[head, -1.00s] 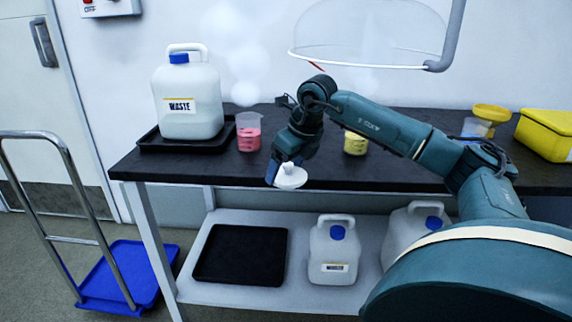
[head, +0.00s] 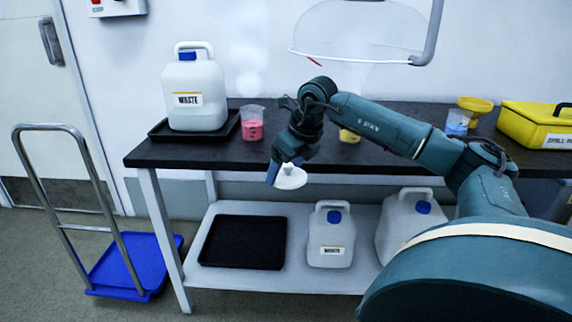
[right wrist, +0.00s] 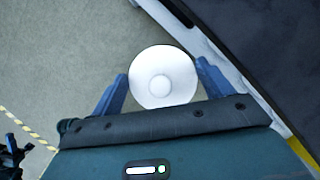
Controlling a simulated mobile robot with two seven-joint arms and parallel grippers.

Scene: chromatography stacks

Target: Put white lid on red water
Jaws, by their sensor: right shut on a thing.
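The white lid (head: 291,178) is a round disc with a small knob, held by my right gripper (head: 287,168) just in front of the bench's front edge. In the right wrist view the lid (right wrist: 163,77) sits between the two blue fingers of the gripper (right wrist: 163,88). The beaker of red water (head: 252,125) stands on the black bench top, left of and behind the gripper, with its top uncovered. My left gripper is not in view.
A large waste jug (head: 195,92) stands in a black tray (head: 160,133) left of the beaker. A beaker of yellow liquid (head: 349,136) is partly behind my arm. A beaker of blue liquid (head: 457,124) and a yellow case (head: 535,128) are to the right. A blue trolley (head: 128,262) stands left.

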